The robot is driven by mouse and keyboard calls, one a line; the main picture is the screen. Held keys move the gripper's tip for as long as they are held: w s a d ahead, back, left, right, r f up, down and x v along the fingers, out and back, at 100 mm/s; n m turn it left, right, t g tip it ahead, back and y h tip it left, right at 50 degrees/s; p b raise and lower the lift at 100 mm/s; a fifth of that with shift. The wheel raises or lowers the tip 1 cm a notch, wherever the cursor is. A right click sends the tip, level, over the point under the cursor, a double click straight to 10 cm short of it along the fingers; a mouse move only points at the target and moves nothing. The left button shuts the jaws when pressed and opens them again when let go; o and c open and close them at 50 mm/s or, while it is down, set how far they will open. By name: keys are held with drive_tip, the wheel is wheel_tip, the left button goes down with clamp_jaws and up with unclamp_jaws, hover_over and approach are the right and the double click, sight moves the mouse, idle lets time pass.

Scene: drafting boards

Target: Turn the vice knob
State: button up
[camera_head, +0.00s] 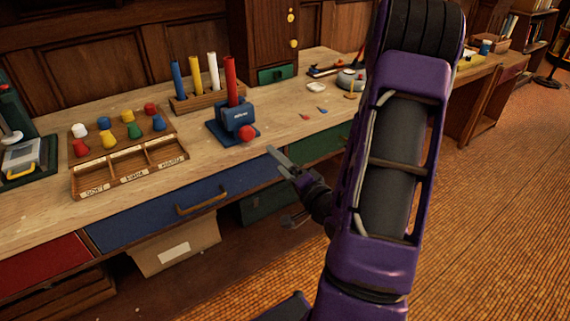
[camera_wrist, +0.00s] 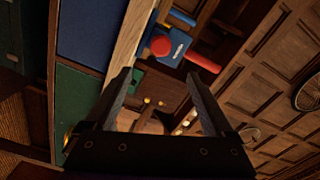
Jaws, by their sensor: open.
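The small blue vice (camera_head: 236,116) stands on its blue base on the bench top, with a red rod upright in it. Its round red knob (camera_head: 247,133) faces the front edge of the bench. In the wrist view the knob (camera_wrist: 161,46) and vice (camera_wrist: 180,42) appear beyond the fingertips, above the gap between them. My gripper (camera_head: 277,155) is just off the bench's front edge, to the right of and lower than the knob, apart from it. In the wrist view my gripper (camera_wrist: 158,80) has its two fingers spread with nothing between them.
A wooden rack (camera_head: 205,97) with coloured rods stands behind the vice. A sorting tray (camera_head: 128,170) with several coloured pegs lies to the left. Blue drawer (camera_head: 160,214) and green drawer (camera_head: 318,143) fronts line the bench below. Small loose items lie right of the vice.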

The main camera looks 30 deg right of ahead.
drive_tip(key=shift+s+r+p, duration=0.1)
drive_tip(key=shift+s+p, duration=0.95)
drive_tip(key=shift+p, duration=0.4)
